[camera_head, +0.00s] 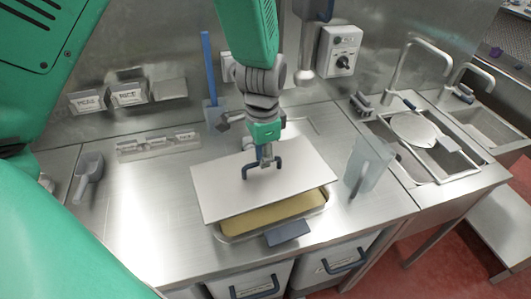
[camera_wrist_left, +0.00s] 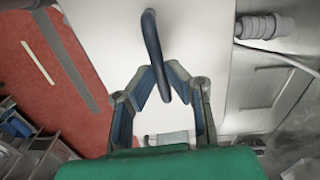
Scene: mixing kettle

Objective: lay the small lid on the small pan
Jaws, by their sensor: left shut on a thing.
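The small lid (camera_head: 225,195) is a flat, pale rectangular plate with a dark blue bar handle (camera_head: 248,170). My left gripper (camera_head: 265,163) is shut on that handle and holds the lid from above. In the left wrist view the fingers (camera_wrist_left: 165,82) close on the handle (camera_wrist_left: 152,40), with the pale lid (camera_wrist_left: 195,25) behind. The small pan (camera_head: 328,201) is a shallow metal tray with yellowish contents and a dark blue front grip (camera_head: 287,233). The lid is over its back part and reaches past its left side; the front strip stays uncovered. Whether they touch is unclear.
A clear jug (camera_head: 368,165) stands close to the right of the lid. A metal scoop (camera_head: 89,175) lies at the left. Labelled holders (camera_head: 128,95) are on the back wall. Sinks (camera_head: 425,145) are at the right. The counter left of the lid is bare.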

